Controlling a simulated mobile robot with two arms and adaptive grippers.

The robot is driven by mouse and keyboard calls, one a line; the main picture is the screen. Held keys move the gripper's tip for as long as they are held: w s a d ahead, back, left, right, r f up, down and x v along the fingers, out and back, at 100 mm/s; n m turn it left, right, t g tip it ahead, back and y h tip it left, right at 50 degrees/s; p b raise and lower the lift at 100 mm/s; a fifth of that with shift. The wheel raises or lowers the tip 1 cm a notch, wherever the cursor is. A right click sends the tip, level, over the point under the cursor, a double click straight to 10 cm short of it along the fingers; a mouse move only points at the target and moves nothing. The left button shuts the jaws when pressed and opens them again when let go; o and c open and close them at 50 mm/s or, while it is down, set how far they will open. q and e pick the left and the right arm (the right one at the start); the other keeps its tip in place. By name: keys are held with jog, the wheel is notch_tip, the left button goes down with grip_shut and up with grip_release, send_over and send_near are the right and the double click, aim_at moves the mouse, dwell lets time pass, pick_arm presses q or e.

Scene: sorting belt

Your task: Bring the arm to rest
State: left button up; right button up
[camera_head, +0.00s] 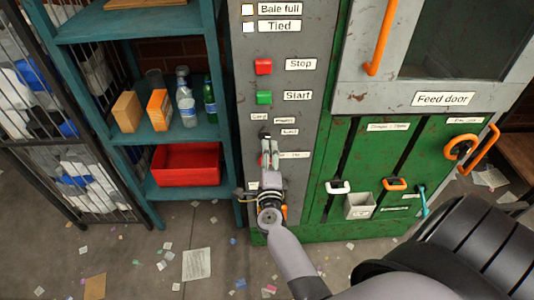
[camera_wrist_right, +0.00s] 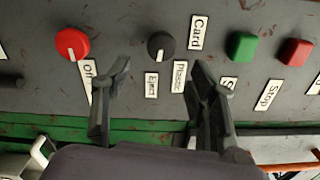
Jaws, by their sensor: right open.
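My right gripper (camera_head: 268,155) is in front of the grey control panel (camera_head: 262,42) in the head view. In the right wrist view its two fingers (camera_wrist_right: 158,90) are spread apart with nothing between them. A black knob (camera_wrist_right: 161,46) sits on the panel beyond the fingers, and a red knob (camera_wrist_right: 72,44) lies to its left. A green button (camera_wrist_right: 242,46) and a red button (camera_wrist_right: 294,52) are to the right. Whether the fingertips touch the panel cannot be told. My left gripper does not show.
A teal shelf (camera_head: 176,44) with bottles, boxes and a red bin (camera_head: 186,164) stands left of the panel. The green machine (camera_head: 400,150) with a feed door and orange handles (camera_head: 379,38) is to the right. Paper scraps litter the floor (camera_head: 150,262).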

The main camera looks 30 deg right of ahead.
jog(key=s+a+f+n+g+y, duration=0.1)
jog(key=s+a+f+n+y, duration=0.35)
jog(key=f, duration=0.55)
jog(key=s+a+f+n+g+y, duration=0.2)
jog(key=s+a+f+n, duration=0.25)
jog(key=f+n, duration=0.4)
jog(key=s+a+f+n+g+y, duration=0.1)
jog(key=s+a+f+n+y, duration=0.3)
jog(key=f, duration=0.8)
jog(key=s+a+f+n+g, duration=0.1)
jog(key=s+f+n+g, duration=0.4)
jog(key=s+f, duration=0.6)
jog(key=s+n, duration=0.1)
jog(key=s, duration=0.2)
jog(key=shift+s+a, duration=0.3)
jog(key=shift+s, duration=0.05)
jog(key=s+d+f+n+g, duration=0.1)
jog(key=s+f+n, duration=0.1)
jog(key=s, duration=0.4)
jog(key=s+d+f+n+g, duration=0.1)
jog(key=s+d+n+g, duration=0.1)
jog(key=s, duration=0.4)
jog(key=s+d+f+n+g+h, duration=0.1)
jog(key=s+f+n+g, duration=0.1)
jog(key=s, duration=0.4)
jog(key=shift+s+d+f, duration=0.1)
jog(key=shift+d+f, duration=0.05)
jog(key=shift+f, duration=0.2)
jog(key=shift+c, duration=0.2)
